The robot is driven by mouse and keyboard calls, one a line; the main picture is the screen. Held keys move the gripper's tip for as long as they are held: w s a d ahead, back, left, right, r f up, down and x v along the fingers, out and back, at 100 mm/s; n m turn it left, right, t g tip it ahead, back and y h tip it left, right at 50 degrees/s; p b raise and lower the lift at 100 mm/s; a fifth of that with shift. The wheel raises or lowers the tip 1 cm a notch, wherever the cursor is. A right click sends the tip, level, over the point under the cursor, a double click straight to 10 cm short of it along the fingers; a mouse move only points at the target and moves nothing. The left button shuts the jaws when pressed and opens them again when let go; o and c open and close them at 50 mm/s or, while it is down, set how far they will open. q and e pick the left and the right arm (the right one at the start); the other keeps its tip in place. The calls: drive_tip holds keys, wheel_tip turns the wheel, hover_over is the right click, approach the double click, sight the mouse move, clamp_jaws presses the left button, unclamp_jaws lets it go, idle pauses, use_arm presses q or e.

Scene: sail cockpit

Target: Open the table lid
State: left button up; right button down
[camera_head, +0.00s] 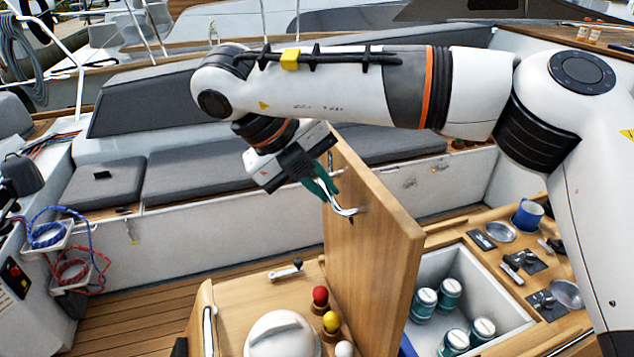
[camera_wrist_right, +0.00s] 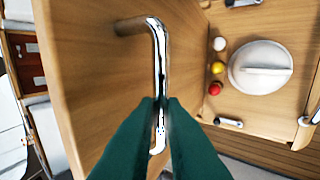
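The wooden table lid (camera_head: 385,235) stands nearly upright on its edge beside an open white compartment (camera_head: 508,313) in the table. A curved chrome handle (camera_head: 346,211) is fixed to the lid's left face. My right gripper (camera_head: 322,186) reaches the handle from the upper left, with its green fingers at the bar. In the right wrist view, the green fingers (camera_wrist_right: 160,103) lie close on both sides of the chrome handle (camera_wrist_right: 158,55), shut on it. The lid's wooden face (camera_wrist_right: 95,80) fills the left of that view. My left gripper is not in view.
Several teal cans (camera_head: 449,294) stand in the compartment. A white round lid (camera_head: 282,335), red (camera_head: 320,295) and yellow (camera_head: 331,321) knobs and a small lever (camera_head: 285,271) are left of the lid. A blue mug (camera_head: 527,214) stands at the right. Grey cushions (camera_head: 205,172) line the back bench.

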drive_tip(key=c, duration=1.7)
unclamp_jaws()
drive_tip(key=shift+d+f, duration=0.1)
drive_tip(key=shift+f, duration=0.35)
drive_tip(key=shift+o, duration=1)
drive_tip(key=shift+w+d, duration=0.1)
drive_tip(key=shift+w, duration=0.4)
drive_tip(key=shift+s+r, duration=0.2)
drive_tip(key=shift+s, duration=0.05)
drive_tip(key=v, duration=1.2)
drive_tip(key=shift+f, duration=0.15)
